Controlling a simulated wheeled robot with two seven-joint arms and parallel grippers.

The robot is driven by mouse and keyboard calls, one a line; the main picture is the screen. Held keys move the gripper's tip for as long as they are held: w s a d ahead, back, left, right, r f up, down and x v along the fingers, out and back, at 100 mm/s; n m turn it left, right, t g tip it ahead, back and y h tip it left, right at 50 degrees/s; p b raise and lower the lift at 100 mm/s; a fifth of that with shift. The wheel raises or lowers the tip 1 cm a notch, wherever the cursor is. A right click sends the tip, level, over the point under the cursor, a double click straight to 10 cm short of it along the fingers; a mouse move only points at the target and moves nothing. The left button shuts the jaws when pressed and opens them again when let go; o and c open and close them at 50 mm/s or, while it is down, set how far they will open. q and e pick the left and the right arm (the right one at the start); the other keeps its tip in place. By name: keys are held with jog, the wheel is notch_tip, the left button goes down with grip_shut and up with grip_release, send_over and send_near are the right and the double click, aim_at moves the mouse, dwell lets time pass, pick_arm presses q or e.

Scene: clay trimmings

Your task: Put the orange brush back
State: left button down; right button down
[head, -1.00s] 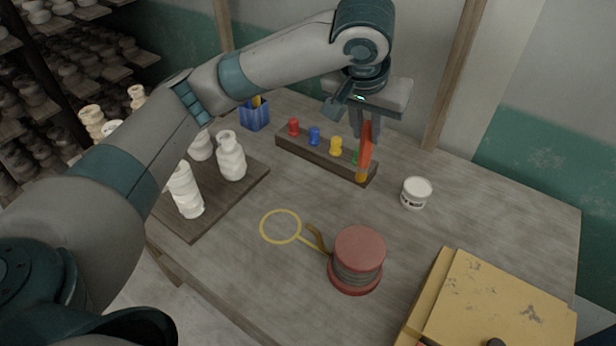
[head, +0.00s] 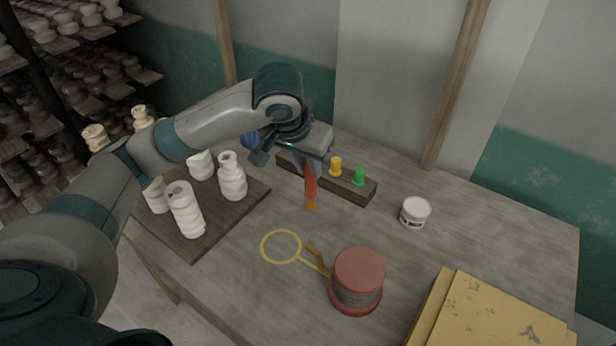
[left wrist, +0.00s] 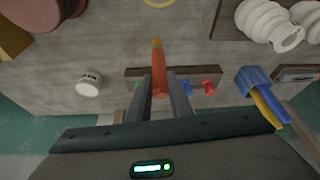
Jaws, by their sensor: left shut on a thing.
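The orange brush (head: 311,183) hangs tip down from my left gripper (head: 309,166), which is shut on it. The brush is in front of the dark wooden rack (head: 363,194) and appears above the table. In the left wrist view the orange brush (left wrist: 159,66) sits between the two fingers, its yellowish tip pointing away. A blue cup (head: 249,140) stands at the back, mostly hidden by my arm; in the left wrist view the cup (left wrist: 255,82) holds a yellow and a blue handle. My right gripper is not in view.
The rack bears coloured pegs; yellow (head: 336,166) and green (head: 358,177) show. Several white clay vessels (head: 232,176) stand on a board at left. A white jar (head: 415,212), red spool (head: 358,280), yellow hoop (head: 281,247) and yellow box (head: 490,315) lie around.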

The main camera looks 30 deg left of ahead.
pick_arm(q)
jog(key=shift+d, duration=0.1)
jog(key=shift+f+p, duration=0.4)
jog(key=shift+f, duration=1.65)
jog(key=shift+f, duration=0.1)
jog(key=c, duration=1.6)
grip_release()
jog(key=shift+s+r, duration=0.1)
jog(key=shift+r, duration=0.5)
jog(key=b, duration=0.1)
send_near(308, 178)
jog(key=shift+v, duration=0.8)
